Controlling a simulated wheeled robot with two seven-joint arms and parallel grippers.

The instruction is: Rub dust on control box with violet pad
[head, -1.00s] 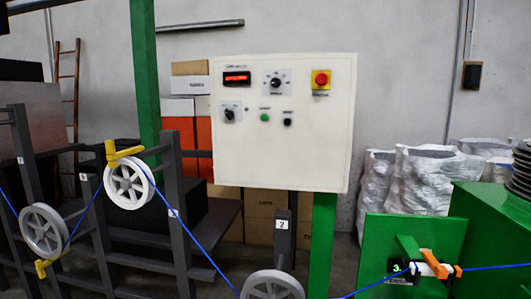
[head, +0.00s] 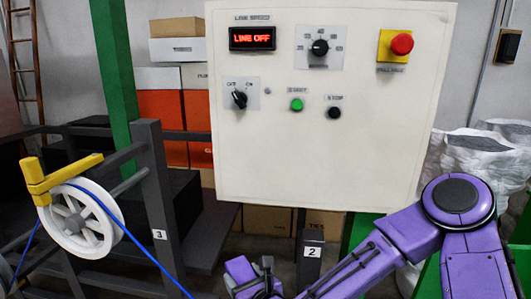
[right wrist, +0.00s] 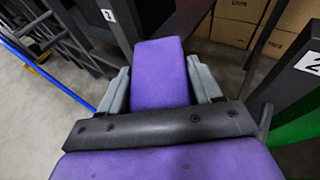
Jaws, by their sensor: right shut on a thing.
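The control box (head: 330,155) is a white panel in the middle of the head view, with a red "LINE OFF" display, two black knobs, a green button, a black button and a red emergency button. I cannot make out a distinct dust patch on it. My right gripper (head: 252,277) is low in the head view, below the panel and apart from it. In the right wrist view, the right gripper (right wrist: 160,88) has its grey fingers shut on the sides of the violet pad (right wrist: 160,70). The pad also shows in the head view (head: 238,269). My left gripper is not in view.
A white wheel (head: 80,222) with a yellow bracket and blue cable (head: 140,246) stands at the left on a dark frame. A post marked 2 (head: 311,255) rises below the panel. Cartons (head: 178,110) are behind. White sacks (head: 475,165) stand right.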

